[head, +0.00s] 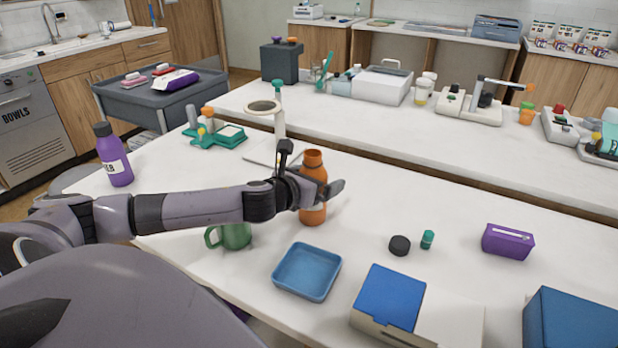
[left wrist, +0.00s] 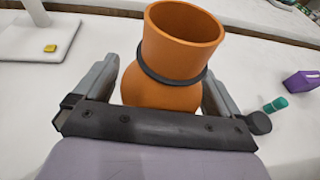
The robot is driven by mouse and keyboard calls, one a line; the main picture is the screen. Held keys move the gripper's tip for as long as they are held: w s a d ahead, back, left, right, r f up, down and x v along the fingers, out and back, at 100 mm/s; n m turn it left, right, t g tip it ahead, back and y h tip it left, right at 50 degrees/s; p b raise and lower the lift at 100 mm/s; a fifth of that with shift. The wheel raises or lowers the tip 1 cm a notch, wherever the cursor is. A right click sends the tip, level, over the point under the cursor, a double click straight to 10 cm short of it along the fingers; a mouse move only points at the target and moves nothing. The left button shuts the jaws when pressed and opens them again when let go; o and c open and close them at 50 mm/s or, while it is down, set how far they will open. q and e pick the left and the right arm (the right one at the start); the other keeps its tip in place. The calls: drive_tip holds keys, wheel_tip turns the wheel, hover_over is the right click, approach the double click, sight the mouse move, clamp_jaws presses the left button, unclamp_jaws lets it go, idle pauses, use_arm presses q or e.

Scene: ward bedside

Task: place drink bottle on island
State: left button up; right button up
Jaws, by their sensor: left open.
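An orange drink bottle (head: 313,210) with a dark ring round its neck stands upright on the white island top (head: 400,205). My left gripper (head: 325,190) is open at the bottle, one finger on each side of it. In the left wrist view the bottle (left wrist: 172,62) rises between the two fingers, its top open; whether the fingers touch it I cannot tell. Part of the bottle's body is hidden by the gripper. My right gripper is not in view.
Near the bottle are a green mug (head: 236,237), a blue tray (head: 306,272), a black cap (head: 399,246) and a purple box (head: 508,241). A purple bottle (head: 115,160) stands at the left.

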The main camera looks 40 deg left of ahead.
use_arm(q)
drive_tip(key=v, duration=1.2)
drive_tip(key=shift+r, duration=0.2)
idle(0.5)
